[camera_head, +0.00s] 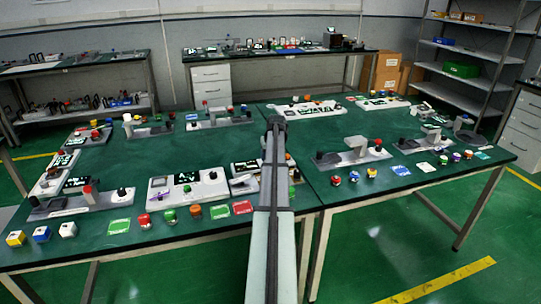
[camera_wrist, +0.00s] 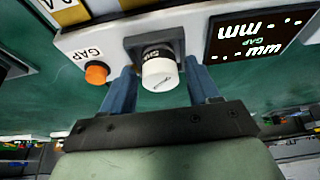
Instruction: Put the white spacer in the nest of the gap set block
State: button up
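In the wrist view, a short white cylinder (camera_wrist: 161,76), which looks like the white spacer, stands against a dark block (camera_wrist: 134,44) on a pale panel. Whether it is seated in that block, rests on it or is in front of it, I cannot tell. My gripper (camera_wrist: 160,66) has its two blue fingers on either side of the cylinder, with a narrow gap showing at each side, so it looks open. In the head view my arm hides this area.
An orange button (camera_wrist: 96,73) sits left of the cylinder, close to my left finger. In the head view, a white unit (camera_head: 205,190) with a display, colored knobs (camera_head: 170,215) and flat cards (camera_head: 119,226) crowd the green table (camera_head: 220,145). Its center is bare.

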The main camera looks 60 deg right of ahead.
jog(key=shift+o, duration=0.4)
jog(key=shift+r, duration=0.1)
jog(key=shift+r, duration=0.2)
jog(key=v, duration=1.1)
jog(key=shift+s+a+r, duration=0.15)
jog(key=shift+r, duration=0.15)
jog(key=shift+c, duration=0.4)
